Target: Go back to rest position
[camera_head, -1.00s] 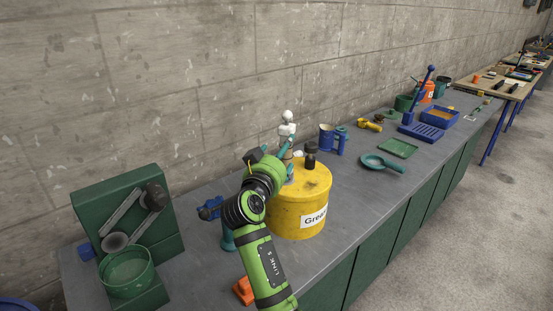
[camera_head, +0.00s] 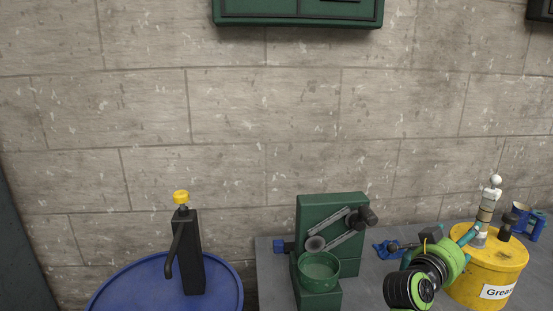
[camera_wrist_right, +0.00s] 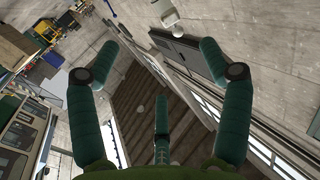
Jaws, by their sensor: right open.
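My right gripper (camera_head: 472,236) is at the lower right of the head view, beside the top of the yellow grease bucket (camera_head: 487,268). Its teal fingers are partly hidden by my green wrist. In the right wrist view the gripper (camera_wrist_right: 160,58) has its fingers spread wide, with nothing between them. A white-topped upright object (camera_head: 487,205) stands close to the fingers; I cannot tell whether they touch. A white piece (camera_wrist_right: 170,17) shows beyond the fingertips in the wrist view. My left gripper is not in view.
A green stand (camera_head: 330,225) with a green bowl (camera_head: 319,270) sits on the grey bench (camera_head: 272,290). Left of the bench is a blue drum (camera_head: 130,290) with a black, yellow-capped pump (camera_head: 186,245). Blue cups (camera_head: 530,222) stand at the right. A green cabinet (camera_head: 298,10) hangs above.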

